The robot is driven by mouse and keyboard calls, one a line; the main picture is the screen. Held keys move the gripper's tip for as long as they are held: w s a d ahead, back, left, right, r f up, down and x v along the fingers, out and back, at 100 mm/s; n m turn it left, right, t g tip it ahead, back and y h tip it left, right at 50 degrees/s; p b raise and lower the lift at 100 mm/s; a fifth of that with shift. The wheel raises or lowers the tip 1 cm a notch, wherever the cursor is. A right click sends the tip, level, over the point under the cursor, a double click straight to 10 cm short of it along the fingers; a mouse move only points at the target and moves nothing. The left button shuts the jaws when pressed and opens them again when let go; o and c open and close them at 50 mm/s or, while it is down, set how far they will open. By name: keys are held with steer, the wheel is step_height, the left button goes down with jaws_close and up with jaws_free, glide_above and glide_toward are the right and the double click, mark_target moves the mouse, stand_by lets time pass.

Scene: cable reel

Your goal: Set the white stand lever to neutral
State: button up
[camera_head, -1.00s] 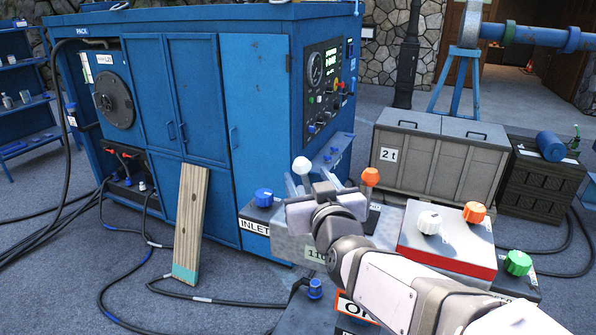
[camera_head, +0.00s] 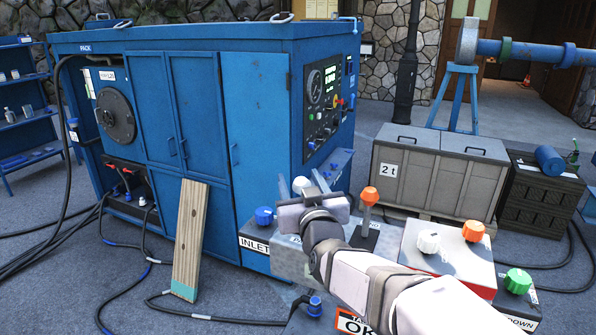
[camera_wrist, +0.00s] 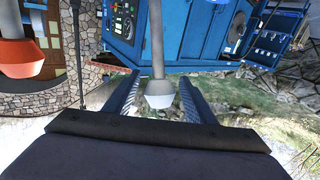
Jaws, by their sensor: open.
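The white stand lever has a white knob (camera_head: 301,185) that shows just past my gripper in the head view; my wrist hides its stalk there. In the wrist view the white knob (camera_wrist: 160,94) and its grey stalk stand between the two fingers, with a gap on each side. My gripper (camera_head: 302,183) is open around the lever; its fingers also show in the wrist view (camera_wrist: 158,98). I cannot tell whether either finger touches it. The lever's exact tilt is hard to judge.
An orange-knobbed lever (camera_head: 370,196) stands close to the right of my gripper, and a blue knob (camera_head: 264,216) is to its left. A red-and-grey box with a white knob (camera_head: 428,241) is beside my forearm. The blue cabinet (camera_head: 200,120) rises behind.

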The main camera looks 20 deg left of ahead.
steer(key=shift+p+x, duration=0.4)
steer(key=shift+x, duration=0.7)
